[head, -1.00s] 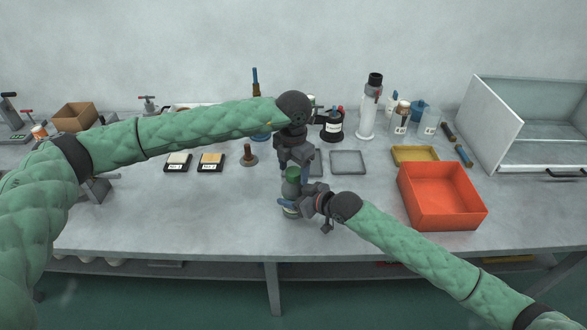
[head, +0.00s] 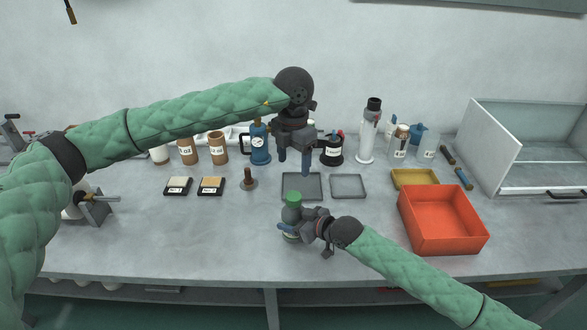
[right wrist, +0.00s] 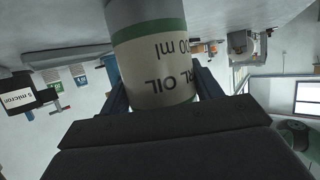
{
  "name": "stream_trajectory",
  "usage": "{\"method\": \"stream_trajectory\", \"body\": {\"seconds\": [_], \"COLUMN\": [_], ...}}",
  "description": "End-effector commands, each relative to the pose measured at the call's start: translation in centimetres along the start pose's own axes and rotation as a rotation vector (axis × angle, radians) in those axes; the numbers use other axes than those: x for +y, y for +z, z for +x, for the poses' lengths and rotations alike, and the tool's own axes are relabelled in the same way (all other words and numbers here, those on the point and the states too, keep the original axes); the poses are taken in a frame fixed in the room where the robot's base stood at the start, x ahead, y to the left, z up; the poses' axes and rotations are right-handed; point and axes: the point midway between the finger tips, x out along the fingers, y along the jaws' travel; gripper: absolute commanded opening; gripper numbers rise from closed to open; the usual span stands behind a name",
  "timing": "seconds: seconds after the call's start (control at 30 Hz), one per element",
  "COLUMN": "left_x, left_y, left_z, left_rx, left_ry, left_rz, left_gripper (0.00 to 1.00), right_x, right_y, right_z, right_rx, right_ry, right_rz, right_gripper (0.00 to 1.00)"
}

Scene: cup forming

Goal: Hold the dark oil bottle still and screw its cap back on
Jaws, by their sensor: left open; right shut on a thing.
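The oil bottle (head: 290,214) stands upright on the table in the head view, dark grey with a green cap (head: 293,197) sitting on its top. Whether the cap is fully tight cannot be told. My right gripper (head: 290,230) is shut around the bottle's lower body and hides part of it. The bottle also fills the middle of the right wrist view (right wrist: 150,60), with a cream label and green bands, between the fingers. My left gripper (head: 294,165) is open and empty, pointing down above and behind the cap, apart from it.
Two shallow grey trays (head: 348,186) lie behind the bottle. An orange box (head: 440,245) and a yellow tray (head: 415,179) are to the right. Several bottles and jars stand along the back.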

Motion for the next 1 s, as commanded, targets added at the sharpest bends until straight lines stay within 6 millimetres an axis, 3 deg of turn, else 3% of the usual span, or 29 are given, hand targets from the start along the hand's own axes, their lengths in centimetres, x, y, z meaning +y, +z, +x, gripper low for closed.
{"method": "stream_trajectory", "body": {"seconds": [0.3, 0.33, 0.43, 0.77, 1.0], "left_x": [0.0, 0.0, 0.0, 0.0, 0.0], "left_y": [0.0, 0.0, 0.0, 0.0, 0.0], "left_z": [-0.2, -0.2, -0.2, -0.1, 1.2], "left_rx": [0.0, 0.0, 0.0, 0.001, 0.001], "left_ry": [-0.001, -0.001, -0.001, -0.001, -0.001], "left_rz": [0.0, 0.0, 0.0, 0.0, 0.0], "left_gripper": [0.66, 0.66, 0.66, 0.66, 0.66], "right_x": [0.0, 0.0, 0.0, 0.0, 0.0], "right_y": [0.1, 0.1, 0.1, 0.1, 0.4], "right_z": [0.0, 0.0, 0.0, -0.1, -2.5], "right_rx": [-0.001, -0.001, -0.001, 0.0, -0.001], "right_ry": [0.0, 0.0, 0.0, 0.0, 0.0], "right_rz": [0.0, 0.0, 0.0, 0.0, 0.0], "right_gripper": [0.0, 0.68, 0.87, 0.89, 0.89]}}
